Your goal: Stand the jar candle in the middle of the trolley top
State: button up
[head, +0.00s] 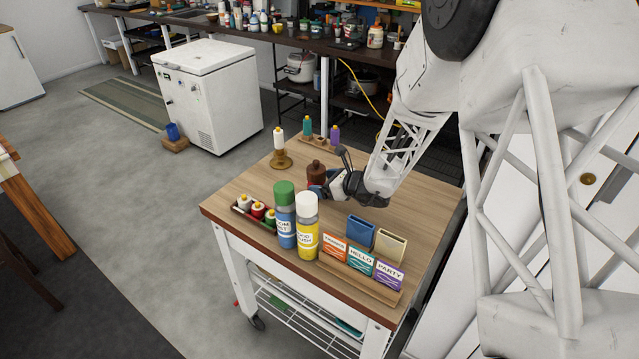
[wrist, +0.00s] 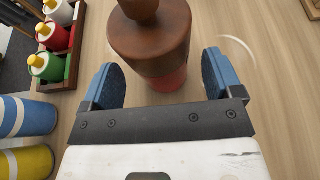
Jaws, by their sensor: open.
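The jar candle, a red jar with a dark brown knobbed top (head: 316,170), stands upright near the middle of the wooden trolley top (head: 235,190). In the wrist view its brown top (wrist: 150,40) hides most of the red body. My gripper (head: 328,184) is low over the trolley top, at the candle's right side in the head view. In the wrist view my gripper (wrist: 160,72) is open, with one blue-padded finger on each side of the jar's lower part. Gaps show between the jar and both fingers.
A small tray of bottles (head: 240,211), a green-capped can (head: 285,215) and a white-capped can (head: 306,225) stand near the front left. A card rack (head: 360,280) stands at the front right.

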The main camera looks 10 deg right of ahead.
jog(key=v, duration=0.9)
jog(key=shift+s+d+r, duration=0.2)
jog(key=shift+s+d, duration=0.05)
dwell(0.3)
jog(key=s+a+r+n+g, duration=0.3)
jog(key=s+a+r+n, duration=0.1)
jog(key=s+r+n, duration=0.25)
jog(key=s+a+r+n+g, duration=0.3)
jog(key=s+a+r+n, duration=0.1)
jog(key=s+r+n, duration=0.3)
jog(key=s+d+r+n+h, duration=0.1)
jog(key=s+r+n+h, duration=0.1)
jog(key=s, duration=0.5)
jog(key=s+d+r+n+h, duration=0.1)
jog(key=s+r+n+h, duration=0.2)
jog(key=s+n, duration=0.4)
jog(key=s+d+r+n+g+h, duration=0.1)
jog(key=s+d+r+n+h, duration=0.1)
jog(key=s+n+h, duration=0.2)
jog(key=s, duration=0.3)
jog(key=shift+s+r+h, duration=0.25)
jog(key=shift+r+h, duration=0.1)
jog(key=shift+h, duration=0.05)
